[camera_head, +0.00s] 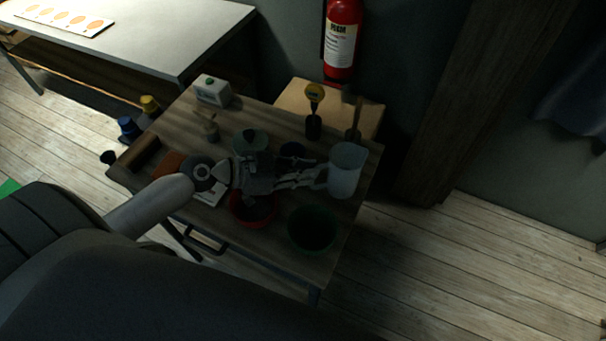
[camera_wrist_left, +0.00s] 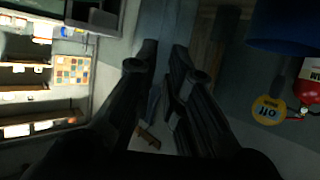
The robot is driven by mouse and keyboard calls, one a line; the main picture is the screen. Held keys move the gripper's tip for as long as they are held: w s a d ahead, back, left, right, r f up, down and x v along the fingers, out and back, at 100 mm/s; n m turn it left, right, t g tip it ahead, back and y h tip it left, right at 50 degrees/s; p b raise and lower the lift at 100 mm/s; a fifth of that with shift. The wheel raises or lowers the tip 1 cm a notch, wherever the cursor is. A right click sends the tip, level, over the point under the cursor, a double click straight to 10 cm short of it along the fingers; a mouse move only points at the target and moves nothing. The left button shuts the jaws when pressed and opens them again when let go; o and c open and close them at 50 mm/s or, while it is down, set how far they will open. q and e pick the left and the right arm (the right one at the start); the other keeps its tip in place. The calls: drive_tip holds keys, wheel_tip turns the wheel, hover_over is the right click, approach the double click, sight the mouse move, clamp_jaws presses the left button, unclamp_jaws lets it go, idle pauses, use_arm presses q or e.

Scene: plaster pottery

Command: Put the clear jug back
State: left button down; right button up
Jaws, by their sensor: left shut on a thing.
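The clear jug (camera_head: 345,172) is a pale, translucent, upright vessel at the right edge of the wooden work table (camera_head: 262,262). My left gripper (camera_head: 322,176) reaches across the table from the left, its fingers shut on the jug's left side. In the left wrist view, the jug (camera_wrist_left: 168,28) shows as a dim grey surface between the two dark fingers of the gripper (camera_wrist_left: 167,72). I cannot tell whether the jug's base touches the table. My right gripper is not in view.
A red bowl (camera_head: 250,212) and a green bowl (camera_head: 312,230) stand near the front edge. A white box (camera_head: 212,90) is at the back left. A fire extinguisher (camera_head: 341,40) hangs behind.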

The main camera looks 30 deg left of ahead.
use_arm(q)
wheel_tip(320, 180, down, 2)
drive_tip(key=shift+f, duration=0.1)
drive_tip(key=shift+f, duration=0.1)
drive_tip(key=c, duration=1.5)
unclamp_jaws()
